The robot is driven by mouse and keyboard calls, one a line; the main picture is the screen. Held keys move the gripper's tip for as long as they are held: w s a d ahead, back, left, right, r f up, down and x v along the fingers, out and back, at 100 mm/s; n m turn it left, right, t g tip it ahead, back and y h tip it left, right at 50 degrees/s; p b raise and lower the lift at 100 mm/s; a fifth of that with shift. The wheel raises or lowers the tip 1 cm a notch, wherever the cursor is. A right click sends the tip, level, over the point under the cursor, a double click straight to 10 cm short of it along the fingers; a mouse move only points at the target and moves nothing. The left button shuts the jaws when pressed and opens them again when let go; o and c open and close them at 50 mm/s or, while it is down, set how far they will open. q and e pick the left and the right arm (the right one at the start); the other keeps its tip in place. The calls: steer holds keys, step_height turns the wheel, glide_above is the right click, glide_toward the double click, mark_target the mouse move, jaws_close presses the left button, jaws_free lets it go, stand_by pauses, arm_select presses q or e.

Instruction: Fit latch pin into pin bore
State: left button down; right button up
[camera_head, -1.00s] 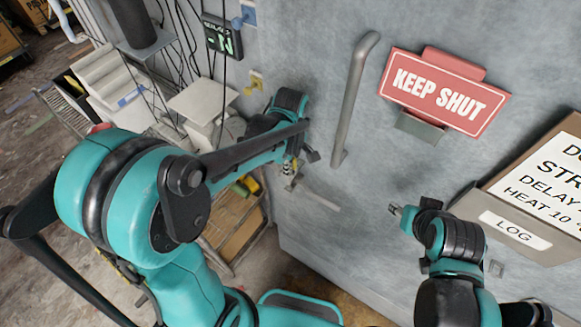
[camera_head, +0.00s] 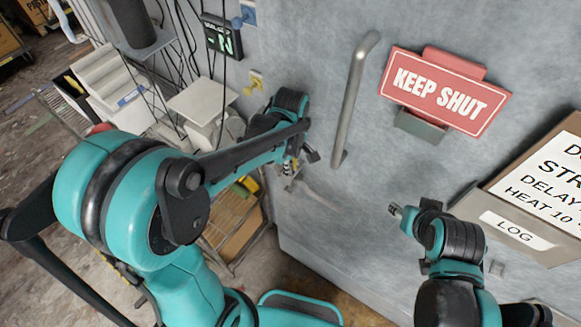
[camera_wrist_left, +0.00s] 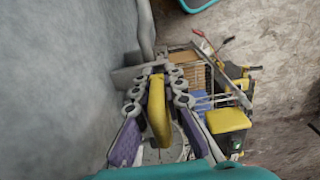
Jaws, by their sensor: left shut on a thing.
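My left gripper (camera_head: 298,164) is at the grey wall, below the lower end of the long handle. In the left wrist view its purple-padded fingers (camera_wrist_left: 157,98) are shut on a yellow piece (camera_wrist_left: 157,115), which I take to be the latch pin's grip. A grey bracket (camera_wrist_left: 136,74) on the wall lies just beyond the fingertips. The pin's far end and the bore are hidden, so I cannot tell whether they meet. My right gripper (camera_head: 396,210) is in front of the wall at right, apart from the bracket; its jaws are too small to read.
The long grey handle (camera_head: 354,105) stands above the left gripper. A red KEEP SHUT sign (camera_head: 446,90) and a LOG box (camera_head: 516,229) are at right. A wire rack (camera_head: 232,225) with yellow items stands below left. Cables hang at upper left.

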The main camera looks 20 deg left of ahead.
steer(key=shift+f+b, duration=1.05)
steer(key=shift+f, duration=0.05)
stand_by(5.6)
steer(key=shift+r, duration=0.15)
steer(key=shift+r, duration=0.15)
stand_by(1.0)
